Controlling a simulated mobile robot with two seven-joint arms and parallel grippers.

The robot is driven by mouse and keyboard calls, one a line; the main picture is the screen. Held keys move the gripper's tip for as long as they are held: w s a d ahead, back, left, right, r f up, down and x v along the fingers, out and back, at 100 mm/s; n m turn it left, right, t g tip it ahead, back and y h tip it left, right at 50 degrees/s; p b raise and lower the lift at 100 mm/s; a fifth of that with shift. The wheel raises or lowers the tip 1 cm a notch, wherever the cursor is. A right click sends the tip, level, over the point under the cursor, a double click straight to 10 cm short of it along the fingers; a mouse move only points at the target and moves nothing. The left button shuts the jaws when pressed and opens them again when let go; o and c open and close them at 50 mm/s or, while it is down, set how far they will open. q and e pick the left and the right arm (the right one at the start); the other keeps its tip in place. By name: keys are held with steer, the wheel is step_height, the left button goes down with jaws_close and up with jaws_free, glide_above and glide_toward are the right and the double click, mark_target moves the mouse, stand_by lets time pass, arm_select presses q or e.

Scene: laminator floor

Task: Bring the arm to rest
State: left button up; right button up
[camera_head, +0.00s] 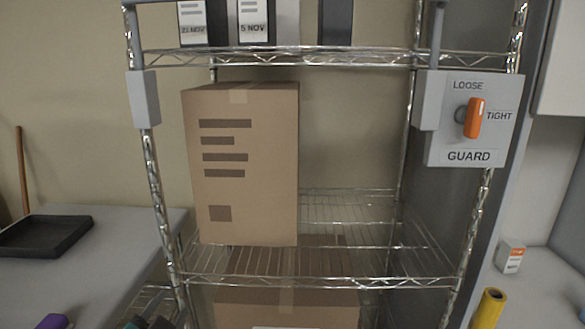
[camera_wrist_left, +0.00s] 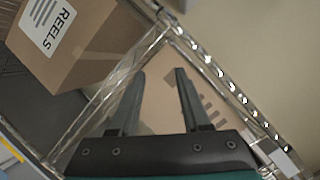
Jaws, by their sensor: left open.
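My left gripper (camera_head: 150,323) shows only in part at the bottom left edge of the head view, low by the rack's left post. In the left wrist view its two dark fingers (camera_wrist_left: 160,73) stand apart with nothing between them. A cardboard face with dark bars (camera_wrist_left: 190,95) lies behind the fingers; whether they touch it I cannot tell. My right gripper is in neither view.
A wire rack (camera_head: 330,283) holds a tall carton (camera_head: 240,170) on its middle shelf and another carton (camera_head: 250,305) below. A guard panel (camera_head: 440,140) with an orange knob (camera_head: 475,118) is on the right post. A black tray (camera_head: 45,236) lies on the left table.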

arm_select(q)
steer(key=s+d+f+n+g+h, duration=0.1)
steer(key=s+d+f+n+g, duration=0.3)
steer(key=s+f, duration=0.6)
steer(key=s+d+f+n+g+h, duration=0.1)
steer(key=s+f+g, duration=0.6)
steer(key=s, duration=0.7)
step_height(320, 180, down, 27)
steer(key=b, duration=0.7)
steer(key=s+a+f+g+b, duration=0.1)
steer(key=s+f+b, duration=0.3)
steer(key=s+f, duration=0.4)
steer(key=s+a+f+g+b, duration=0.1)
steer(key=s+f+b, duration=0.3)
steer(key=s+f, duration=0.4)
step_height(320, 180, down, 8)
steer(key=shift+a+r, duration=0.2)
steer(key=shift+a, duration=0.3)
steer(key=shift+o, duration=0.2)
steer(key=shift+d, duration=0.15)
